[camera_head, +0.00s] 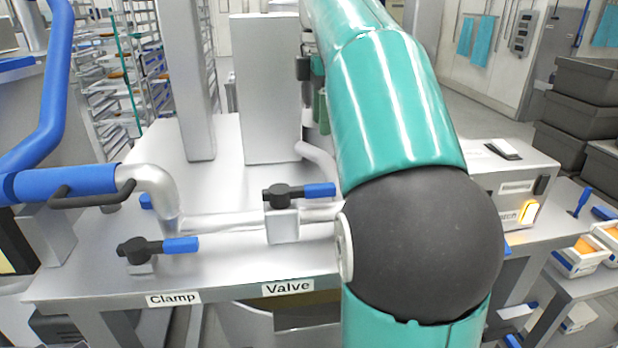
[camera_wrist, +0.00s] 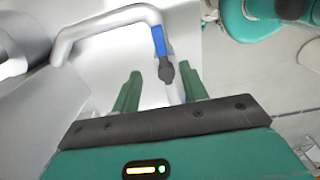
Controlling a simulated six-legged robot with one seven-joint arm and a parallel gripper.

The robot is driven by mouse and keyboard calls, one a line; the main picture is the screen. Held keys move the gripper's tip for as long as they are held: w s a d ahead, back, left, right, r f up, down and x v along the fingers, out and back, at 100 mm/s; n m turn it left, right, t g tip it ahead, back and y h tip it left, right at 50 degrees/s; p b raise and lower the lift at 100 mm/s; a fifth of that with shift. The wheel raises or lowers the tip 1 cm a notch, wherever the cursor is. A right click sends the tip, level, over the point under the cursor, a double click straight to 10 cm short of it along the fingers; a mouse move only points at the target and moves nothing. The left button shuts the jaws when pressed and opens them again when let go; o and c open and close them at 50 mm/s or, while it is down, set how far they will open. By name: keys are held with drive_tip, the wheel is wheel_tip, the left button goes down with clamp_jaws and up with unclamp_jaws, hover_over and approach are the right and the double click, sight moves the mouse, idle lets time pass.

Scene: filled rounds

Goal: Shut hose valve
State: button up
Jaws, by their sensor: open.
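The hose valve lever (camera_head: 298,192) has a black hub and a blue tip. In the head view it lies along the pipe (camera_head: 235,221), tip to the right, above the "Valve" label (camera_head: 288,288). In the wrist view a lever (camera_wrist: 159,40), apparently this one, shows its blue tip towards the pipe bend and its black hub nearer my gripper. My gripper (camera_wrist: 161,71) is open, with its two green fingers on either side of the lever's line in that view. Contact cannot be judged. My arm covers the area right of the valve in the head view.
A second black and blue lever (camera_head: 158,248) stands left, above the "Clamp" label (camera_head: 173,299). A blue hose (camera_head: 70,183) joins the pipe at left. A metal column (camera_head: 190,80) and a white cabinet (camera_head: 271,90) stand behind. Grey crates (camera_head: 588,82) are stacked at right.

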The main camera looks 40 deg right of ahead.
sight(320, 185)
wheel_tip(320, 185, down, 14)
drive_tip(key=shift+r, duration=0.2)
drive_tip(key=shift+w+f, duration=0.15)
drive_tip(key=shift+w, duration=0.05)
clamp_jaws()
